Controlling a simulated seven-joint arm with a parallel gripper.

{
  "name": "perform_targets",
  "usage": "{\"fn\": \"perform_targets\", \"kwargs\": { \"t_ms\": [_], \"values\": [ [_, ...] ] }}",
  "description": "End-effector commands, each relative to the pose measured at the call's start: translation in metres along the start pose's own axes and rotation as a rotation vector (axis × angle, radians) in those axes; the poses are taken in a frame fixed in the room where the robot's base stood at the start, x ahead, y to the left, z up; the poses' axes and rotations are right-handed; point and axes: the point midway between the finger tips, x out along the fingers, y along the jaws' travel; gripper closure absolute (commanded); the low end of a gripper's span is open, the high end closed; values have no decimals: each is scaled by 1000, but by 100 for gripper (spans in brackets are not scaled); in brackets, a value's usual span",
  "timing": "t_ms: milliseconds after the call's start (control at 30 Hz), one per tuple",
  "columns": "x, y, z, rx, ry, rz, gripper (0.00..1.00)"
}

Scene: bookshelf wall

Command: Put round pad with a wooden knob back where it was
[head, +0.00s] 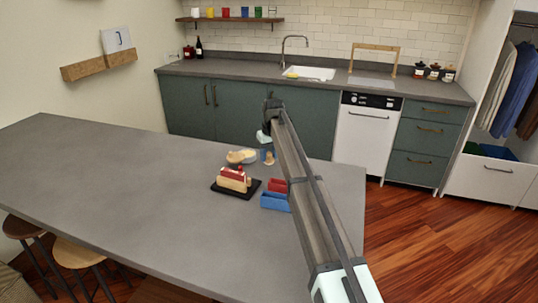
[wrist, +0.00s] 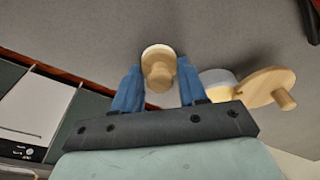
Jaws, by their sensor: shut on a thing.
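The round pad with a wooden knob shows in the wrist view as a pale disc (wrist: 148,51) with a light wooden knob (wrist: 160,76) facing the camera. My gripper (wrist: 159,74) has its blue fingers on either side of the knob and is shut on it. In the head view my gripper (head: 267,149) is over the far right part of the grey counter, with the pad's light wood (head: 269,160) just below it. I cannot tell whether the pad touches the counter. Beside it are a wooden disc with a peg (wrist: 266,84) and a pale round piece (wrist: 217,78).
On the grey counter (head: 120,190), a black tray (head: 238,191) holds red and cream blocks. A blue box (head: 274,202) and a red box (head: 277,185) stand right of it. The counter's left side is clear. Stools (head: 75,254) stand along its near side.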

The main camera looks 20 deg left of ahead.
Motion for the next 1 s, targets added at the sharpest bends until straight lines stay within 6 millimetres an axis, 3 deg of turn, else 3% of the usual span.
{"fn": "perform_targets", "kwargs": {
  "t_ms": [267,300,567,867,1000],
  "values": [
    [2,0,0,0,0,0,86],
    [2,0,0,0,0,0,57],
    [2,0,0,0,0,0,32],
    [-1,0,0,0,0,0,32],
    [-14,0,-1,0,1,0,32]
  ]
}}
